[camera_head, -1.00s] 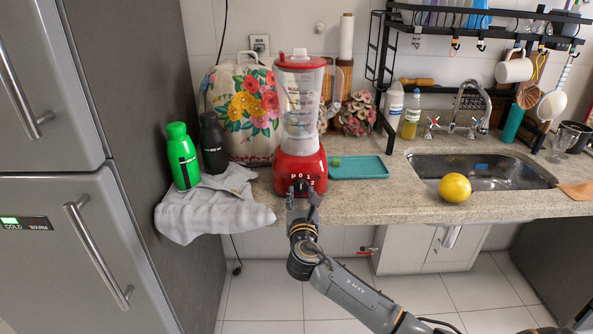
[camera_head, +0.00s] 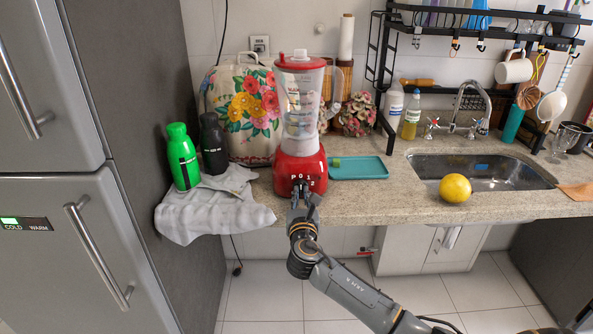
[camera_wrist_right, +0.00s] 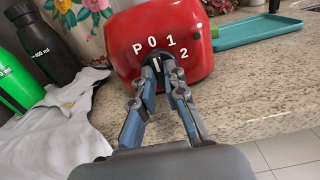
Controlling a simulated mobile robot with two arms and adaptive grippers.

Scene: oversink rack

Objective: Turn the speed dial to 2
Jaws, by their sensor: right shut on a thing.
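The red blender (camera_head: 300,174) stands on the counter with its clear jar and red lid. Its front carries the white marks P, 0, 1 and 2, also in the right wrist view (camera_wrist_right: 165,30). My right gripper (camera_head: 302,190) is at the front of the base, its fingers shut on the dark speed dial (camera_wrist_right: 155,66). The dial is mostly hidden between the fingertips. A white line on it points roughly up, near the 0; its exact setting is hard to tell. My left gripper is not in view.
A teal tray (camera_head: 358,168) lies right of the blender. A grey cloth (camera_head: 215,210) with a green bottle (camera_head: 183,160) and a black bottle (camera_head: 214,145) is to the left. A yellow fruit (camera_head: 454,188) sits by the sink (camera_head: 500,172).

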